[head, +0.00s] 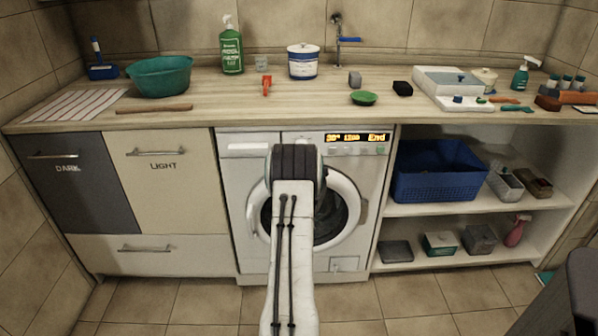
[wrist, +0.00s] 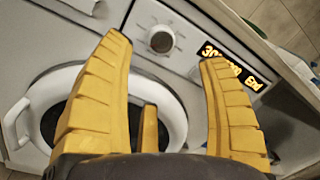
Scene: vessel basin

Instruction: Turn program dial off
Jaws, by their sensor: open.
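The washing machine (head: 237,178) stands under the counter, with a white front and a round door (head: 345,190). Its display (head: 357,138) is lit in orange and ends with "End"; it also shows in the wrist view (wrist: 232,63). The program dial (wrist: 161,40) is a round knob on the panel, left of the display in the wrist view. I cannot tell how far the fingertips are from the panel.
Laundry cabinets are at left. Open shelves with a blue basket (head: 437,172) are at right. The floor in front is clear.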

